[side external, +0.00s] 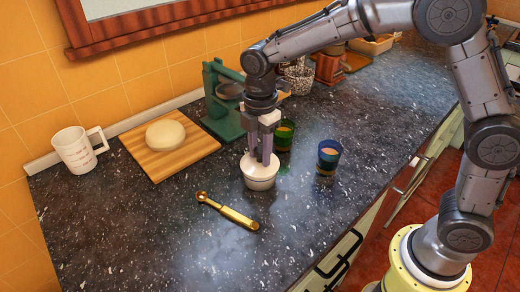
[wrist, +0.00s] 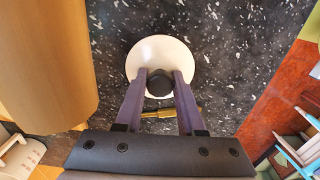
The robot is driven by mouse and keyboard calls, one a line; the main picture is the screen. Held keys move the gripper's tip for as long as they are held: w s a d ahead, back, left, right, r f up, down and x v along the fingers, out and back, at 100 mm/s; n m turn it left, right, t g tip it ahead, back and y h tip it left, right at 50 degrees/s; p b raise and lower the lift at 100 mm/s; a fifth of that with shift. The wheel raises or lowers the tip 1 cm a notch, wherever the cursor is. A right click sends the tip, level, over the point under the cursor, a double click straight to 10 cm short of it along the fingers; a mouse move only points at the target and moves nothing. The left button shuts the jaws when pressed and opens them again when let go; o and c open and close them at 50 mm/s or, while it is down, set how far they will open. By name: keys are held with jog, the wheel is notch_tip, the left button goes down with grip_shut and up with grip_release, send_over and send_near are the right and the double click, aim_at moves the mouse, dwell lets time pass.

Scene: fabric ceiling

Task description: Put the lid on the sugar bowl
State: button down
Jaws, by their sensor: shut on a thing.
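The white sugar bowl (side external: 259,178) stands upright on the dark speckled counter. My gripper (side external: 262,160) points straight down over it, with its fingers at the bowl's top. In the wrist view, the round white lid (wrist: 147,55) lies under the fingertips. Its dark knob (wrist: 159,84) is between the two fingers of my gripper (wrist: 161,78), which are shut on it. The lid hides the bowl in the wrist view. In the side view the lid is at the bowl's mouth; I cannot tell whether it is fully seated or slightly above.
A brass scoop (side external: 229,212) lies in front of the bowl. Behind are a green press (side external: 218,110), a wooden board (side external: 190,152) with dough (side external: 165,135), and a white mug (side external: 74,150).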

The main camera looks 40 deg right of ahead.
jog(key=shift+f, duration=0.15)
grip_release()
dwell(0.6)
jog(key=shift+r, duration=3.55)
